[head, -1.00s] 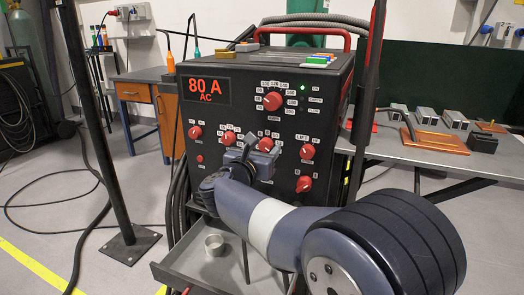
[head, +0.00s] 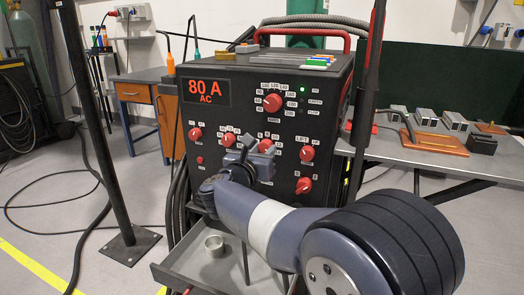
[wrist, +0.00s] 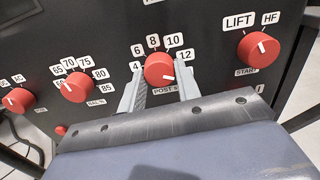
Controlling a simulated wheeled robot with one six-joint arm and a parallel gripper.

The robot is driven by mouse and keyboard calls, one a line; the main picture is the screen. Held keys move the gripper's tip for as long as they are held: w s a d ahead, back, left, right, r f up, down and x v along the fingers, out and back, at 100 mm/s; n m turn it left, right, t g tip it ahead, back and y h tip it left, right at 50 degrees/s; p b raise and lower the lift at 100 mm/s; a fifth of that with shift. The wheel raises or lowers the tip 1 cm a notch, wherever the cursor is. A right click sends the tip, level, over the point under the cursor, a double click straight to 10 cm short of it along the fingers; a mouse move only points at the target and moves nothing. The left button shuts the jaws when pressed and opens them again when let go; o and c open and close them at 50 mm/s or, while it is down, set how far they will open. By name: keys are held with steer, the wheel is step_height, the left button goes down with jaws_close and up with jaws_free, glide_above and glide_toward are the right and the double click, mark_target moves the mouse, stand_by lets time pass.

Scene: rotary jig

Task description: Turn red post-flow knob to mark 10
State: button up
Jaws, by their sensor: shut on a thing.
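The red post-flow knob (wrist: 158,70) is in the middle of the wrist view, with marks 4, 6, 8, 10 and 12 around its top. Mark 10 (wrist: 173,40) is above and right of the knob. A short white line shows on the right of the knob's face, tilted down to the right; I cannot tell its exact reading. My gripper (wrist: 160,88) is shut on the knob, one finger on its left side and one on its right. In the head view the gripper (head: 260,147) is at the lower middle of the black panel, and the knob (head: 265,145) is partly hidden.
A red balance knob (wrist: 73,87) is left of the gripper and a red LIFT/HF start knob (wrist: 258,50) is to the right. An open tray (head: 190,272) juts out below.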

steer(key=n+p, duration=0.1)
steer(key=n, duration=0.2)
steer(key=shift+r+p, duration=0.15)
steer(key=shift+p, duration=0.2)
steer(key=n+p, duration=0.2)
steer(key=n, duration=0.2)
steer(key=shift+n+p, duration=0.3)
steer(key=shift+p, duration=0.1)
steer(key=n+p, duration=0.3)
steer(key=n, duration=0.2)
steer(key=shift+r, duration=0.1)
steer(key=shift+n+p, duration=0.9)
steer(key=shift+n, duration=0.2)
steer(key=o, duration=1)
steer(key=shift+f, duration=0.2)
steer(key=shift+c, duration=0.2)
steer(key=p+v, duration=0.1)
steer(key=v, duration=1)
